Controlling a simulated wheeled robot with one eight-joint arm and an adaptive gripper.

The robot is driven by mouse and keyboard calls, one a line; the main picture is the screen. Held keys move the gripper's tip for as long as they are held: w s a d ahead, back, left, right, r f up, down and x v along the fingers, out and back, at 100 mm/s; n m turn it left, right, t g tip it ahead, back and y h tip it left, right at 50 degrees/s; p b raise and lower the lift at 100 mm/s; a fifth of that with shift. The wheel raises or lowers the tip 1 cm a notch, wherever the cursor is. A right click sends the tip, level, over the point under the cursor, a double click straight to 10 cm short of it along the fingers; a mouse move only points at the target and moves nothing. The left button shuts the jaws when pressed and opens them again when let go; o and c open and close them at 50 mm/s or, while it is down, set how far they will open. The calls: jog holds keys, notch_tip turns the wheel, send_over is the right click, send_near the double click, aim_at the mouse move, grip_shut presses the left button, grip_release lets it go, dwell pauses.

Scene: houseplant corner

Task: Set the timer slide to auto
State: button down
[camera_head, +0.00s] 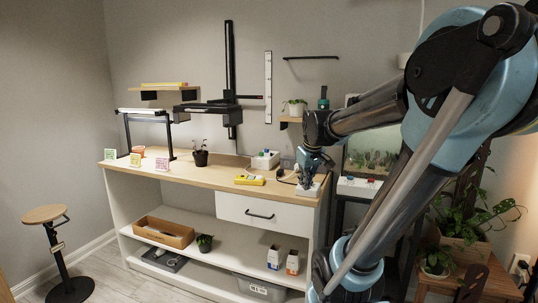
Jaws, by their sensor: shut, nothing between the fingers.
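A small white unit (309,191), which may be the timer, sits at the right end of the wooden bench top (222,172). My gripper (306,186) is above it, pointing down, with its fingers closed and empty. From this view I cannot tell whether the fingertips touch the unit. The gripper hides part of it, and the slide and its setting cannot be made out.
A yellow device (249,180) and dark cables lie left of my gripper. A white box (265,160), a small potted plant (200,157) and colored cards stand along the bench. A glass tank (370,157) and leafy plants are on the right.

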jog(key=w+a+r+n+t, duration=0.1)
jog(key=w+a+r+n, duration=0.15)
jog(key=w, duration=0.55)
jog(key=w+a+r+n, duration=0.1)
jog(key=w+a+r, duration=0.15)
jog(key=w, duration=0.45)
jog(key=n+t+y, duration=0.1)
jog(key=n+t, duration=0.1)
jog(key=n, duration=0.2)
send_near(267, 156)
jog(key=s+r, duration=0.4)
jog(key=s, duration=0.2)
jog(key=shift+m, duration=0.25)
jog(key=x, duration=1)
jog(key=shift+s+a, duration=0.1)
jog(key=shift+a, duration=0.15)
jog(key=w, duration=0.1)
jog(key=w+d, duration=0.1)
jog(key=w, duration=0.1)
jog(key=shift+f, duration=0.2)
jog(key=shift+w+d, duration=0.25)
jog(key=shift+w, duration=0.2)
